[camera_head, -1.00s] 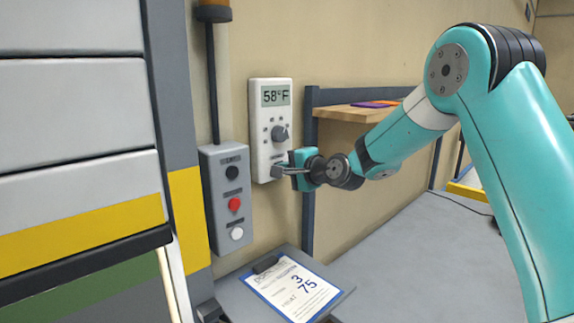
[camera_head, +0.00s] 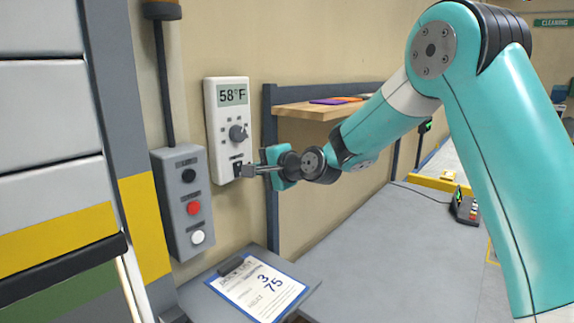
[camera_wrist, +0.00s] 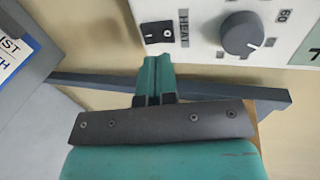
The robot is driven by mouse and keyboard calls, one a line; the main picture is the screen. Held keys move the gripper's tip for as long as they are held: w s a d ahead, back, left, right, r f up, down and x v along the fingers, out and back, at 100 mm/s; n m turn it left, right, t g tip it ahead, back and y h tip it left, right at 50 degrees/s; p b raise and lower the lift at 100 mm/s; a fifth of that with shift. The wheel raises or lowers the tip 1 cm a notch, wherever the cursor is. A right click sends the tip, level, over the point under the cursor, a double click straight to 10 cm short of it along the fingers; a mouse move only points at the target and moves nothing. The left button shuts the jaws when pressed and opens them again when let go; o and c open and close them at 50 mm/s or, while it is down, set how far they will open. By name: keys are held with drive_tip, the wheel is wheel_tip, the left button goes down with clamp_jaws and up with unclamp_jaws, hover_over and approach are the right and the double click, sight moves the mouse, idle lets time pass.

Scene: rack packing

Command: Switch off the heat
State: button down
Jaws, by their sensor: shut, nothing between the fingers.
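The white thermostat panel (camera_head: 212,120) is on the wall and reads 58°F, with a round grey knob (camera_head: 238,133) below its display. The black heat switch (camera_head: 238,168) is low on the panel. In the wrist view the switch (camera_wrist: 158,32) is a rocker with I and O marks beside the word HEAT. The knob (camera_wrist: 242,34) is to its right there. My gripper (camera_head: 248,171) is shut and empty, its tips close to the switch. The tips (camera_wrist: 155,60) show just below the switch in the wrist view; I cannot tell whether they touch it.
A grey button box (camera_head: 164,205) with black, red and white buttons is left of the panel. A wooden shelf (camera_head: 300,111) with flat coloured items is to the right, behind my arm.

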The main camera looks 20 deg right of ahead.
drive_tip(key=r+b+v, duration=0.2)
drive_tip(key=b+v, duration=0.1)
drive_tip(key=v, duration=0.6)
drive_tip(key=shift+w+a, duration=0.15)
drive_tip(key=shift+a, duration=0.1)
